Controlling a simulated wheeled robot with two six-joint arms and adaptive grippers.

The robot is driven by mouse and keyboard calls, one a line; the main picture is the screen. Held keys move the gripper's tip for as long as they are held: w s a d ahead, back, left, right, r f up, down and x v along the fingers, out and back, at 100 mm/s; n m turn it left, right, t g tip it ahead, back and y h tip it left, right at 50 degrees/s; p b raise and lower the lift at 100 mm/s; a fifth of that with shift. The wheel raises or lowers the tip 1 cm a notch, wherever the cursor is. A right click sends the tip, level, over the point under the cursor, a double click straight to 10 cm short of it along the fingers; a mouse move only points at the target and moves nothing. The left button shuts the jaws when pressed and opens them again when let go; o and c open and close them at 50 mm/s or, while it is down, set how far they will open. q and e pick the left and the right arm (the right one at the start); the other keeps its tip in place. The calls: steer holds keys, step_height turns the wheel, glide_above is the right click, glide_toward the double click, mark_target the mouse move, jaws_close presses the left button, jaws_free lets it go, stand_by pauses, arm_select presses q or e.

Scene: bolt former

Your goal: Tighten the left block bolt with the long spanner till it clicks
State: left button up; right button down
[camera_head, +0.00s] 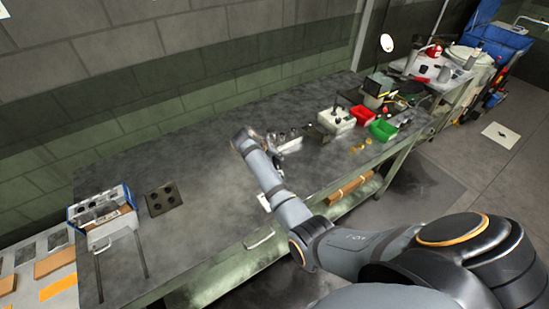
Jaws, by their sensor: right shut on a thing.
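My right arm reaches in from the lower right across the bench (215,205). Its gripper (268,139) is small and partly hidden by the wrist, close to a pale block (290,146) with small metal parts behind it. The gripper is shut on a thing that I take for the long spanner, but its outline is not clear. I cannot tell whether it touches a bolt. The left block bolt is too small to tell apart. A second whitish block (336,121) with a dark upright part stands further right. My left gripper is not in view.
A red bin (363,115) and a green bin (383,131) stand right of the blocks, with small yellow pieces in front. A dark plate with holes (163,198) and a blue-and-white crate (103,212) are at the left. The bench middle is clear; a wall runs behind.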

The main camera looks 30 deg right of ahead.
steer(key=shift+f+b, duration=0.7)
steer(key=shift+f, duration=0.5)
stand_by(0.5)
steer(key=shift+w+a, duration=0.1)
steer(key=shift+w+a+m+g+b, duration=0.3)
steer(key=shift+a+m+b, duration=0.25)
steer(key=shift+b, duration=0.2)
steer(key=shift+a, duration=0.1)
stand_by(0.4)
steer(key=shift+w+a+m+g+b, duration=0.3)
steer(key=shift+a+m+b, duration=0.2)
steer(key=shift+b, duration=0.5)
steer(key=shift+w+a+b, duration=0.2)
steer(key=shift+a+b, duration=0.05)
steer(key=shift+b, duration=0.35)
